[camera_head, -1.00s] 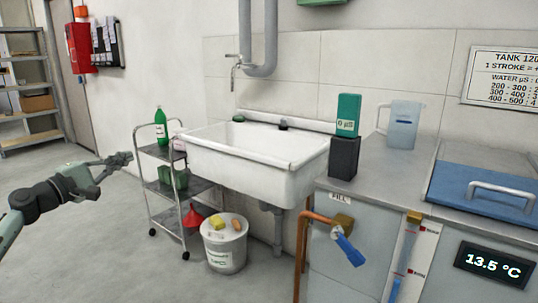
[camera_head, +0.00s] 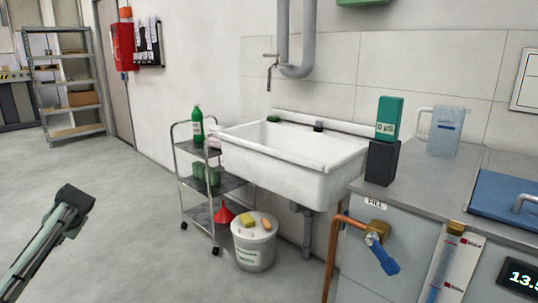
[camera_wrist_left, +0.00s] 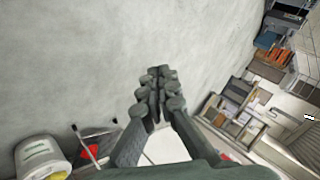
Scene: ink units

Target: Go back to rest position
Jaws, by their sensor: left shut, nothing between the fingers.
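My left gripper (camera_wrist_left: 159,74) shows in the wrist view with its dark fingers together and nothing between them. Pale grey floor lies beyond the fingertips, and the fingers are apart from every object. In the head view, part of my left arm reaches up from the lower left corner over bare floor; the fingers cannot be made out there. My right gripper is in neither view.
A wheeled cart (camera_head: 196,187) with a green bottle (camera_head: 197,124) stands left of the white sink (camera_head: 290,160). A bucket (camera_head: 254,245) stands in front. A grey counter (camera_head: 430,180) is at right. Metal shelving (camera_head: 70,85) stands far left. The left floor is clear.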

